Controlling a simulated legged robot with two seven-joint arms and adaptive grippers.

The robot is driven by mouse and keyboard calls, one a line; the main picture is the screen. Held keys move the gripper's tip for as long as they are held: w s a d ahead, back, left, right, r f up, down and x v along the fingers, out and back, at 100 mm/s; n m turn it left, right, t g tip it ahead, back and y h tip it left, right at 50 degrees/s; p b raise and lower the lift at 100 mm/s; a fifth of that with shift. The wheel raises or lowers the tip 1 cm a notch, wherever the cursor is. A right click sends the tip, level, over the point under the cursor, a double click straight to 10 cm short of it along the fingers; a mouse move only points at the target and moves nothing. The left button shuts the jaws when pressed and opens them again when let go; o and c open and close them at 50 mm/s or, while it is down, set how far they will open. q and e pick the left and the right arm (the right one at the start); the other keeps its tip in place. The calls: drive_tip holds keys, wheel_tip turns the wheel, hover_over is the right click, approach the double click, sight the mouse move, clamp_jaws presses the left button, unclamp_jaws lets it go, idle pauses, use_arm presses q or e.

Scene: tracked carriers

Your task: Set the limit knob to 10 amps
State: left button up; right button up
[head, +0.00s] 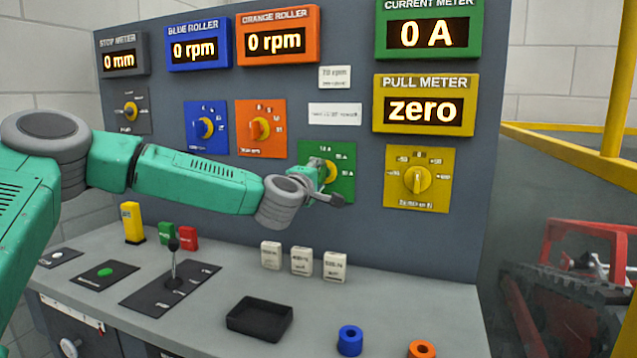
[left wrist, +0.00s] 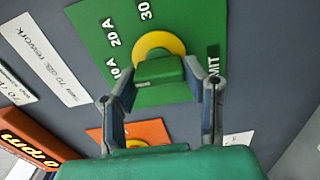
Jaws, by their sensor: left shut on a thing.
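The limit knob (left wrist: 160,70) has a green grip on a yellow disc. It sits on a green plate (head: 346,186) marked 10 A, 20 A and 30 A, below the white labels on the panel. My left gripper (head: 322,190) reaches it from the left. In the left wrist view its two fingers (left wrist: 162,92) are shut on the sides of the green grip. The gripper partly covers the knob in the head view, and I cannot tell which mark it points to. The green current meter (head: 428,35) reads 0 A. My right gripper is not in view.
Other knobs on blue (head: 206,128), orange (head: 261,128) and yellow (head: 418,179) plates flank the green plate. Below, the grey desk holds a joystick (head: 174,268), white blocks (head: 302,262), a black tray (head: 259,319) and blue (head: 350,341) and orange rings.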

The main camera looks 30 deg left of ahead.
use_arm(q)
drive_tip(key=shift+f, duration=0.55)
drive_tip(key=o, duration=0.9)
drive_tip(key=shift+o, duration=1.2)
drive_tip(key=shift+w+r, duration=0.1)
drive_tip(key=shift+r, duration=0.05)
drive_tip(key=v, duration=1.2)
drive_tip(key=shift+a, duration=0.15)
